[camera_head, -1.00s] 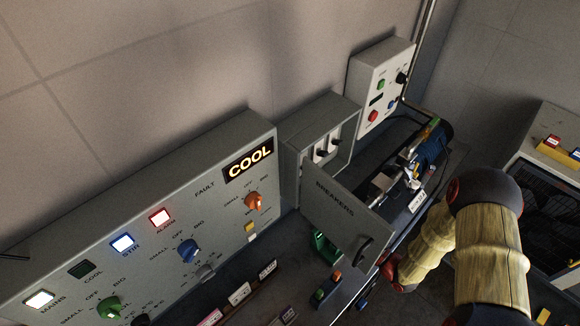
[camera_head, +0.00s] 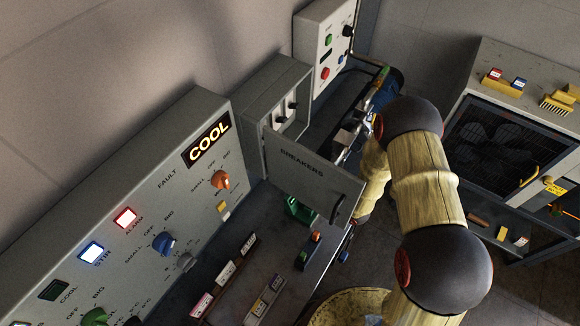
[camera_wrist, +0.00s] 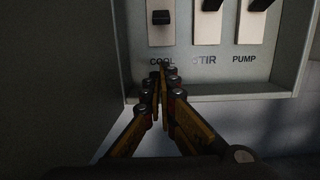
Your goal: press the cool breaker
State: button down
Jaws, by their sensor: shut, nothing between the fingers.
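The cool breaker (camera_wrist: 161,20) is a black toggle on a white plate, left of the stir breaker (camera_wrist: 208,18) and the pump breaker (camera_wrist: 255,18) in the wrist view. Its toggle sits lower than the other two. My gripper (camera_wrist: 160,76) is shut and empty, its tips just below the cool toggle, over the COOL label. I cannot tell whether they touch the panel. In the head view, the breaker box (camera_head: 262,84) stands with its door (camera_head: 318,180) open. My gripper is hidden there behind the door and my arm.
A grey control panel (camera_head: 130,170) shows a lit COOL fault sign (camera_head: 207,140), a red alarm lamp (camera_head: 125,217) and a dark cool lamp (camera_head: 54,290). The open door stands close beside my arm. A cabinet (camera_head: 505,140) is at the right.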

jog(key=x, duration=0.5)
jog(key=shift+a, duration=0.2)
jog(key=shift+s+d+r, duration=0.1)
jog(key=shift+d+r, duration=0.2)
jog(key=shift+r, duration=0.25)
jog(key=shift+s+d+r, duration=0.15)
jog(key=shift+d+r, duration=0.1)
jog(key=shift+r, duration=0.35)
jog(key=shift+s+d+r, duration=0.1)
jog(key=shift+d+r, duration=0.2)
jog(key=shift+r, duration=0.25)
jog(key=shift+d+r+p, duration=0.1)
jog(key=shift+r+p, duration=0.1)
jog(key=shift+p, duration=0.2)
jog(key=shift+r+h+p, duration=0.1)
jog(key=shift+h+p, duration=0.2)
jog(key=shift+s+d, duration=0.1)
jog(key=shift+s+d+r+g+h+p, duration=0.15)
jog(key=shift+g+h+p, duration=0.25)
jog(key=shift+p, duration=0.75)
